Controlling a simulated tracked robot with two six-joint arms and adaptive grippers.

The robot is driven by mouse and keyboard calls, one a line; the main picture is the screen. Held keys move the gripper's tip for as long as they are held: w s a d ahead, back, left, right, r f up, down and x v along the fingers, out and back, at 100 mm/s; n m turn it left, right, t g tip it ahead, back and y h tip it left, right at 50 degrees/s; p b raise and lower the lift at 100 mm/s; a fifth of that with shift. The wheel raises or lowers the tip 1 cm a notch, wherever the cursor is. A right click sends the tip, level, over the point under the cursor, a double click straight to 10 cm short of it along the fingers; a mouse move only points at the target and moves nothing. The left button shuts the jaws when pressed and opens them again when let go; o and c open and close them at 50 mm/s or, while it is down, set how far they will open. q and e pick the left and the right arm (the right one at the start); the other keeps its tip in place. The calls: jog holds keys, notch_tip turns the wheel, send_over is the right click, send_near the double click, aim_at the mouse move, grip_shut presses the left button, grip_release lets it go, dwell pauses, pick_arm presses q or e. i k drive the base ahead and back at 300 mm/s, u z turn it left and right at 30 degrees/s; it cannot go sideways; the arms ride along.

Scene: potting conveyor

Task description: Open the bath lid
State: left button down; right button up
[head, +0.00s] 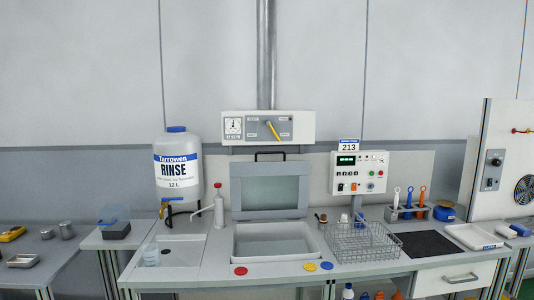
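The bath (276,255) is a rectangular grey basin set in the bench at the middle of the head view. Its lid (270,190), a grey frame with a pale greenish window, stands upright along the basin's back edge. A dark handle (270,153) is at the top of the lid. The basin's inside is uncovered and looks pale and empty, though I cannot tell if it holds liquid. Neither of my grippers is in view, and nothing touches the lid.
A white rinse container (177,190) and a pump bottle (219,208) stand left of the lid. A wire basket (362,243) and a control box (359,173) are at the right. A wall panel with a yellow pointer (272,131) hangs above. Coloured discs (240,271) lie in front.

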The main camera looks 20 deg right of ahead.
aim_at(238, 170)
jog(key=i, duration=0.85)
